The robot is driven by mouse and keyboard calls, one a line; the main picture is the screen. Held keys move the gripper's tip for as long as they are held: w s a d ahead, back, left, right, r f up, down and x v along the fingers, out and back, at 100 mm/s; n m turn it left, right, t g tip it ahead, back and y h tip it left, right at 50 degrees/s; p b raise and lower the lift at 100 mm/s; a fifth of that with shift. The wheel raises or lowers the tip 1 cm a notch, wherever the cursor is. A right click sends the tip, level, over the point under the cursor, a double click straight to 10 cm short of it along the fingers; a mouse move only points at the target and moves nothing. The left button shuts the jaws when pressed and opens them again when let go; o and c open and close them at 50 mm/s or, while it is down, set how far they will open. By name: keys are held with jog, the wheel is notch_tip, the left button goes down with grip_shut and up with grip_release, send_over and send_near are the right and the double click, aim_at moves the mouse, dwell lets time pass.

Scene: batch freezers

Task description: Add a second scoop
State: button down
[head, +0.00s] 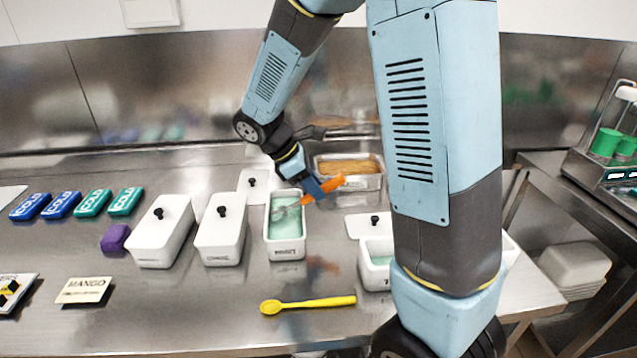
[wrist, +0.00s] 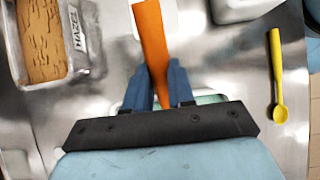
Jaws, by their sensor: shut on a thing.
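My gripper (head: 316,187) is shut on the orange handle of a scoop (head: 328,186). In the wrist view the orange handle (wrist: 150,45) stands out between the blue fingers (wrist: 160,90). The scoop's metal head points down left into an open white tub (head: 287,252) of pale green ice cream. How deep the head sits, and whether it carries any ice cream, I cannot tell. A second open white tub (head: 375,281) with pale green contents stands to the right, partly hidden by my arm. A metal tub of brown ice cream (head: 372,186) stands behind; its label reads HAZEL in the wrist view (wrist: 84,35).
Two lidded white tubs (head: 160,240) (head: 220,240) stand left. Loose lids (head: 253,190) (head: 366,228) lie nearby. A yellow spoon (head: 308,304) lies in front. Several COLD packs (head: 75,204), a purple block (head: 115,238) and a MANGO card (head: 84,290) are further left. A scale (head: 615,165) stands right.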

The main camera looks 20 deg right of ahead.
aim_at(331, 181)
jog(key=shift+s+d+f+y, duration=0.1)
jog(key=shift+d+y, duration=0.4)
jog(key=shift+r, duration=1.9)
jog(key=shift+s+d+r+t+y, duration=0.15)
jog(key=shift+d+t+y, duration=0.15)
jog(key=shift+d+y, duration=0.3)
jog(key=shift+s+d+y, duration=0.1)
jog(key=shift+d+y, duration=0.4)
jog(key=shift+y, duration=0.7)
